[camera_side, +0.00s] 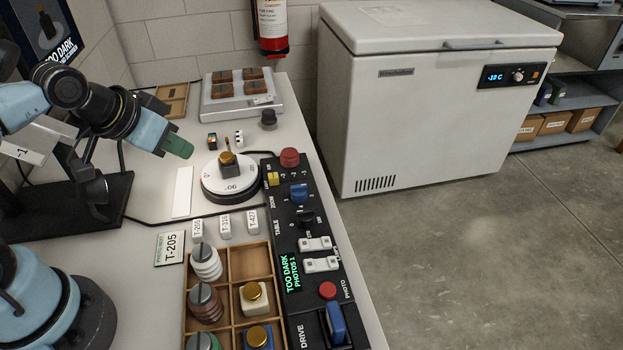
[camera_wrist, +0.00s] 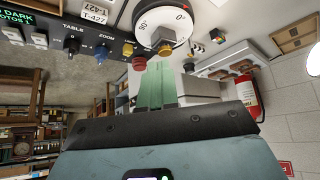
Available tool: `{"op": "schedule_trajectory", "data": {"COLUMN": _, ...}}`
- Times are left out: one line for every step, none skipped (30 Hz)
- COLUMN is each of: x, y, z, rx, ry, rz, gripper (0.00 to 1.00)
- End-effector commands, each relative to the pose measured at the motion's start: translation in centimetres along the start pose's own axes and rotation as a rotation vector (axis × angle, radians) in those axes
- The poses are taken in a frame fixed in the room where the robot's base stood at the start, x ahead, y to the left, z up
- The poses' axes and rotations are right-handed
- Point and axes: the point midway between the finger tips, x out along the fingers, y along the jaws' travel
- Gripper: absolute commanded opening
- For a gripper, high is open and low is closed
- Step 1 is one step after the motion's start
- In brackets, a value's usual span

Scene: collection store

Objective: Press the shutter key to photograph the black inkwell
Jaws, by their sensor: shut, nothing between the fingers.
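A dark inkwell with a gold cap (camera_side: 229,159) stands on the white-topped turntable (camera_side: 213,187); the cap also shows in the wrist view (camera_wrist: 165,48). The red button labelled PHOTO (camera_side: 327,290) is near the front of the black control panel (camera_side: 293,226). The panel display (camera_side: 291,273) reads TOO DARK, PHOTOS 1. My gripper (camera_side: 180,148) is shut and empty, with green fingertips, left of and behind the turntable, well away from the PHOTO button. It also shows in the wrist view (camera_wrist: 155,88).
A divided wooden tray (camera_side: 228,293) holds several capped inkwells left of the panel. A card (camera_side: 170,249) reads T-205. The panel also carries a red button (camera_side: 289,157), a blue zoom knob (camera_side: 298,193), white rockers (camera_side: 316,244) and a blue lever (camera_side: 336,323). A freezer (camera_side: 430,110) stands right.

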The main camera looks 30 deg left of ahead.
Motion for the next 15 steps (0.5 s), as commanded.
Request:
{"op": "schedule_trajectory", "data": {"x": -0.1, "y": -0.1, "z": 0.1, "rx": -0.009, "ry": -0.001, "rz": -0.002, "gripper": 0.00}}
{"op": "schedule_trajectory", "data": {"x": -0.1, "y": -0.2, "z": 0.1, "rx": -0.011, "ry": -0.001, "rz": -0.003, "gripper": 0.00}}
{"op": "schedule_trajectory", "data": {"x": -0.1, "y": -0.2, "z": 0.1, "rx": -0.011, "ry": -0.001, "rz": -0.003, "gripper": 0.00}}
{"op": "schedule_trajectory", "data": {"x": -0.1, "y": -0.1, "z": 0.1, "rx": -0.010, "ry": -0.001, "rz": -0.002, "gripper": 0.00}}
{"op": "schedule_trajectory", "data": {"x": -0.1, "y": -0.1, "z": 0.0, "rx": -0.009, "ry": -0.001, "rz": -0.002, "gripper": 0.00}}
{"op": "schedule_trajectory", "data": {"x": -0.1, "y": -0.1, "z": 0.0, "rx": -0.008, "ry": -0.001, "rz": -0.002, "gripper": 0.00}}
{"op": "schedule_trajectory", "data": {"x": 0.0, "y": -0.1, "z": 0.0, "rx": -0.008, "ry": -0.001, "rz": -0.002, "gripper": 0.00}}
{"op": "schedule_trajectory", "data": {"x": 0.0, "y": -0.1, "z": 0.0, "rx": -0.007, "ry": -0.001, "rz": -0.002, "gripper": 0.00}}
{"op": "schedule_trajectory", "data": {"x": 0.0, "y": -0.1, "z": 0.0, "rx": -0.005, "ry": -0.001, "rz": -0.001, "gripper": 0.00}}
{"op": "schedule_trajectory", "data": {"x": -0.1, "y": 0.1, "z": 0.0, "rx": -0.002, "ry": -0.002, "rz": 0.001, "gripper": 0.00}}
{"op": "schedule_trajectory", "data": {"x": -0.1, "y": 0.2, "z": -0.1, "rx": 0.003, "ry": -0.005, "rz": 0.005, "gripper": 0.00}}
{"op": "schedule_trajectory", "data": {"x": -0.1, "y": 0.6, "z": -0.2, "rx": 0.013, "ry": -0.009, "rz": 0.012, "gripper": 0.00}}
{"op": "schedule_trajectory", "data": {"x": -0.1, "y": 1.0, "z": -0.4, "rx": 0.023, "ry": -0.014, "rz": 0.020, "gripper": 0.00}}
{"op": "schedule_trajectory", "data": {"x": -0.1, "y": 1.5, "z": -0.6, "rx": 0.037, "ry": -0.020, "rz": 0.029, "gripper": 0.00}}
{"op": "schedule_trajectory", "data": {"x": -0.2, "y": 2.3, "z": -0.8, "rx": 0.058, "ry": -0.031, "rz": 0.044, "gripper": 0.00}}
